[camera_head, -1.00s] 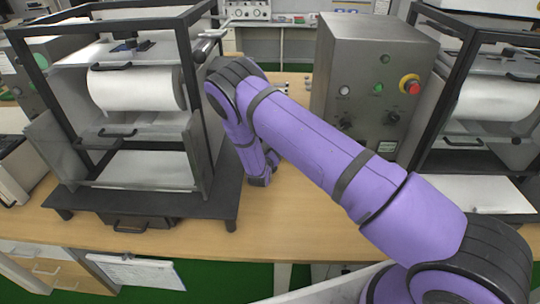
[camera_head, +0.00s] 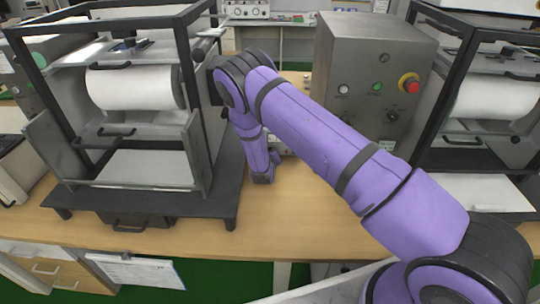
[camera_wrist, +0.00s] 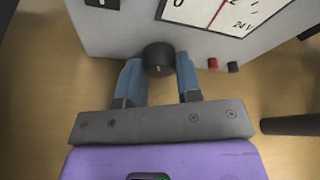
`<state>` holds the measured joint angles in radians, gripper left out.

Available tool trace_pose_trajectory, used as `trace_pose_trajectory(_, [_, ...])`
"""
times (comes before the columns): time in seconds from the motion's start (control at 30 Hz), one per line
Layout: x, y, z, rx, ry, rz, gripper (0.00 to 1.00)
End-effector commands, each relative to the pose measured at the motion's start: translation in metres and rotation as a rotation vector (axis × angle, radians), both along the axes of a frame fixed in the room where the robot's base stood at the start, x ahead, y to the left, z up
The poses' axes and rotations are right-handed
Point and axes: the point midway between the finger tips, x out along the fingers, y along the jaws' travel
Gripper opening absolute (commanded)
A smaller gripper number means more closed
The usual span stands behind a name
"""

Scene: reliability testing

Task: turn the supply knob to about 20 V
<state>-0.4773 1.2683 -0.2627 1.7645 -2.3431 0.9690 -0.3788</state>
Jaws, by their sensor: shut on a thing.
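The supply (camera_wrist: 120,30) is a pale box at the top of the wrist view. Its meter (camera_wrist: 215,15) has a white face with a red needle and the marking 24 V. The top of the meter is cut off, so I cannot read the exact value. The dark round knob (camera_wrist: 158,54) sits below the meter, with a small light mark on it. My gripper (camera_wrist: 160,70) has its two blue fingers on either side of the knob and is shut on it. In the head view my arm hides the gripper and most of the supply.
A red terminal (camera_wrist: 213,63) and a black terminal (camera_wrist: 233,67) are right of the knob. In the head view a black-framed machine (camera_head: 140,110) stands left and a steel control box (camera_head: 365,70) stands right. The wooden bench (camera_head: 290,215) is clear in front.

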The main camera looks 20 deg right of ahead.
Motion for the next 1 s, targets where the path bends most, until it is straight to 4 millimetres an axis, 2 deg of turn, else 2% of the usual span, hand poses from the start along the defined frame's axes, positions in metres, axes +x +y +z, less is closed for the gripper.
trace_pose_trajectory(1.0, [-0.003,-0.0038,-0.0024,0.878,-0.281,0.003,0.09])
